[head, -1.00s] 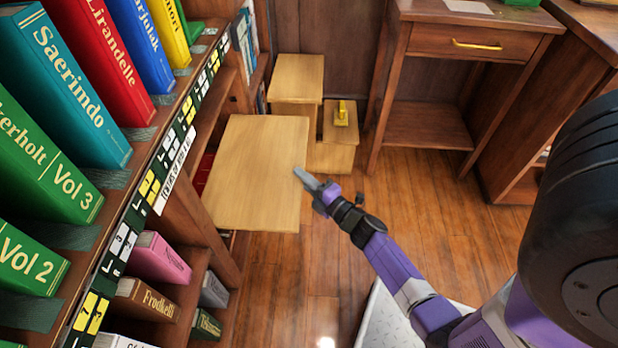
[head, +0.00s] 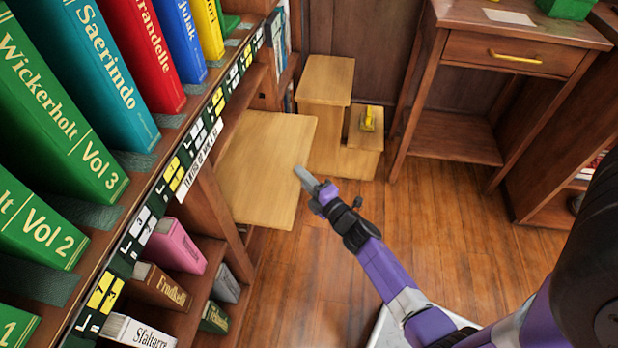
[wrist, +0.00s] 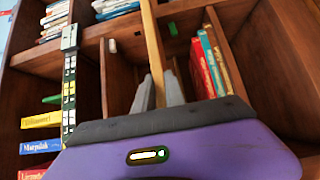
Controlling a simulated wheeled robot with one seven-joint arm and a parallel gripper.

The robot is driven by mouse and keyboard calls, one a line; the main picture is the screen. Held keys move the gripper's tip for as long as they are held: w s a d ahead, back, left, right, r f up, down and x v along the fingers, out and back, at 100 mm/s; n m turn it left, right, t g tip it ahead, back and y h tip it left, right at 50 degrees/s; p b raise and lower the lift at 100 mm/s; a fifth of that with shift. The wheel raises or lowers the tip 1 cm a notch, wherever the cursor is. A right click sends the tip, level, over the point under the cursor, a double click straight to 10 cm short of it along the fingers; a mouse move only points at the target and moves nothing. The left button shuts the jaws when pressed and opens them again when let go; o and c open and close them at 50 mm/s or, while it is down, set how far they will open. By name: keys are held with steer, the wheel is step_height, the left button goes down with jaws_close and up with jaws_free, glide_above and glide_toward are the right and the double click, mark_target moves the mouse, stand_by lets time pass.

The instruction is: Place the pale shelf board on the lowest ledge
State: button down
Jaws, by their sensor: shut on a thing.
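The pale shelf board (head: 268,160) is a flat, light wood panel, roughly level in the head view. My gripper (head: 304,178) is shut on its right edge, away from the bookcase. The board's left part reaches into an open bay of the left bookcase (head: 215,205), and its right part sticks out over the floor. In the wrist view the board (wrist: 153,40) shows edge-on as a thin strip between my grey fingers (wrist: 159,92). The board hides much of the bay, so I cannot make out the lowest ledge or tell whether the board touches one.
Books fill shelves above and below the bay, including a pink book (head: 176,246). A pale step stool (head: 325,80) with a yellow object (head: 367,118) stands behind the board. A wooden desk (head: 455,140) stands at the back right. Floor (head: 440,235) is clear between.

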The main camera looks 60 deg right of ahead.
mark_target(253, 168)
steer(key=shift+w+a+r+b, duration=0.1)
steer(key=shift+w+a+b, duration=0.3)
steer(key=shift+w, duration=0.55)
steer(key=shift+w+a+b, duration=0.25)
steer(key=shift+w+b, duration=0.2)
steer(key=shift+w, duration=0.5)
steer(key=shift+w+a+r+b, duration=0.1)
steer(key=shift+w+a+b, duration=0.3)
steer(key=shift+w, duration=0.55)
steer(key=shift+w+a+f+b, duration=0.1)
steer(key=shift+w+a+b, duration=0.35)
steer(key=shift+w+b, duration=0.7)
steer(key=shift+w+a+r+b, duration=0.1)
steer(key=shift+w+a+b, duration=0.5)
steer(key=shift+w, duration=0.9)
steer(key=shift+w+a+f+b, duration=0.1)
steer(key=shift+w+a+b, duration=0.25)
steer(key=shift+w+b, duration=0.85)
steer(key=shift+w+a+f+b, duration=0.1)
steer(key=shift+w+f+b, duration=0.15)
steer(key=shift+f+b, duration=0.45)
steer(key=shift+w+f+b, duration=0.2)
steer(key=shift+f+b, duration=0.4)
steer(key=shift+b, duration=0.05)
steer(key=c, duration=1.3)
jaws_free()
steer(key=shift+f, duration=0.1)
